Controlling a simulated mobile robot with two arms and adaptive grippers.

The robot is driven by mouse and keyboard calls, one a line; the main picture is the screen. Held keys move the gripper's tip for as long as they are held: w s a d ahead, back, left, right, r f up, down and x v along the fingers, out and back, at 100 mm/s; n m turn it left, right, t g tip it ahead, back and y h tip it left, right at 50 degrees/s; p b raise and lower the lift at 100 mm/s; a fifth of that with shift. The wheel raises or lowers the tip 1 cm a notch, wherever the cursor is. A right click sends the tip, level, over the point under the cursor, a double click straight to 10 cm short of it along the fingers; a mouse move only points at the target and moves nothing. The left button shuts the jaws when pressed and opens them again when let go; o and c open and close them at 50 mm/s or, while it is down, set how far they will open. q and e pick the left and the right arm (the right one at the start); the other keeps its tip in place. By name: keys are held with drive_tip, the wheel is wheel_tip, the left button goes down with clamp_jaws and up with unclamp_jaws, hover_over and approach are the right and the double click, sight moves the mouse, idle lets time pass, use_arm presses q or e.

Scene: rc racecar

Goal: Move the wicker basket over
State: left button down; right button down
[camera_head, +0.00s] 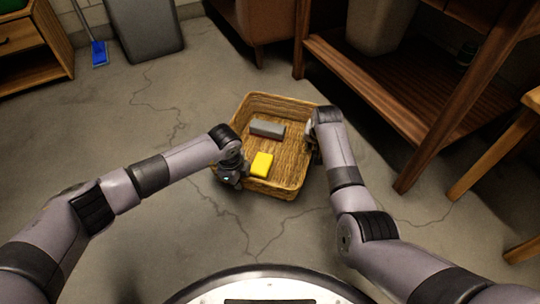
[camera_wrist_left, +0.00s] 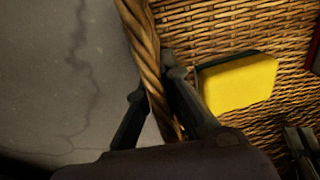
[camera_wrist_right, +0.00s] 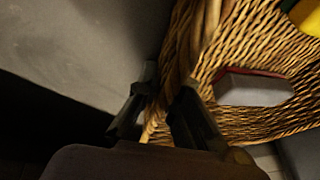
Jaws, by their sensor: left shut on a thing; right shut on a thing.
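The wicker basket (camera_head: 284,104) is square and open-topped, in the middle of the head view. It holds a yellow sponge-like block (camera_head: 262,163) and a grey block (camera_head: 267,128). My left gripper (camera_head: 232,174) is shut on the basket's left rim; in the left wrist view its fingers straddle the rim (camera_wrist_left: 141,40), one inside and one outside. My right gripper (camera_head: 314,140) is shut on the right rim; in the right wrist view its fingers straddle that rim (camera_wrist_right: 190,50). Whether the basket touches the floor is hard to tell.
A wooden shelf unit (camera_head: 365,85) stands to the right, its leg near my right arm. A wooden stool or table (camera_head: 495,150) is at the far right. A grey bin (camera_head: 146,28) and a blue-headed broom (camera_head: 99,53) are at the back left. The concrete floor (camera_head: 150,110) at left is clear.

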use_arm(q)
drive_tip(key=c, duration=2)
unclamp_jaws()
drive_tip(key=shift+a+f, duration=0.15)
drive_tip(key=shift+c, duration=0.2)
use_arm(e)
drive_tip(key=c, duration=2)
unclamp_jaws()
drive_tip(key=shift+d, duration=0.1)
drive_tip(key=shift+c, duration=0.2)
use_arm(q)
drive_tip(key=shift+o, duration=1.3)
use_arm(e)
drive_tip(key=shift+o, duration=1.3)
use_arm(q)
drive_tip(key=shift+r, duration=0.2)
use_arm(e)
drive_tip(key=shift+r, duration=0.25)
wheel_tip(320, 180, up, 9)
drive_tip(key=shift+r, duration=0.2)
use_arm(q)
wheel_tip(320, 180, up, 12)
drive_tip(key=s, duration=0.1)
drive_tip(key=shift+s+a+f, duration=0.15)
drive_tip(key=shift+s+f, duration=0.05)
drive_tip(key=shift+s, duration=0.15)
